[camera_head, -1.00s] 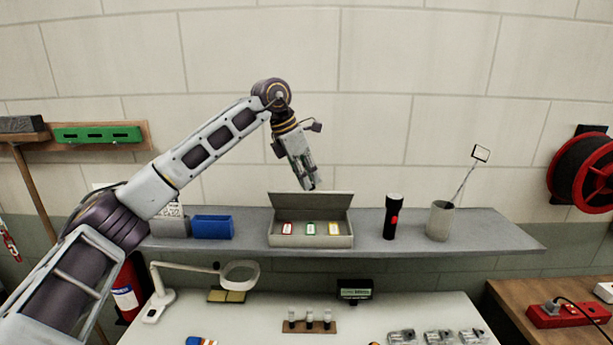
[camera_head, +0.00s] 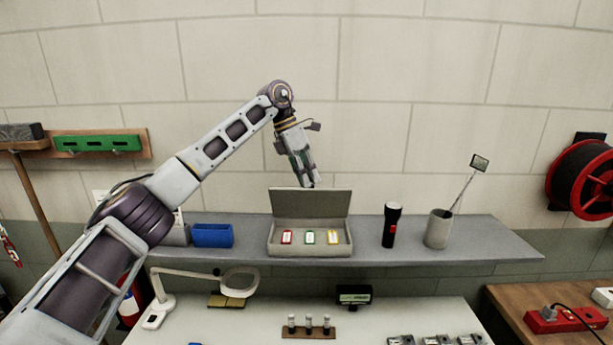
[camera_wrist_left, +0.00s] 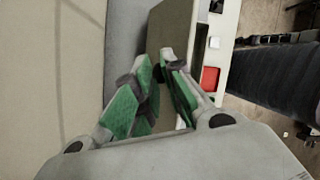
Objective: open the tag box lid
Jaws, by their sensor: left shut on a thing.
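The grey tag box (camera_head: 310,250) stands on the shelf with its lid (camera_head: 311,203) raised at the back, inner face showing. My left gripper (camera_head: 314,184) reaches down from above to the lid's top edge and is shut on the lid. In the left wrist view its green-padded fingers (camera_wrist_left: 165,57) meet at the lid (camera_wrist_left: 176,32); the exact contact is partly hidden. The right gripper is not in view.
On the shelf (camera_head: 470,238), a blue bin (camera_head: 212,235) stands left of the box. A black flashlight (camera_head: 390,225) and a cup (camera_head: 438,230) with an inspection mirror stand to the right. A magnifier lamp (camera_head: 240,281) is below, and the wall is close behind.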

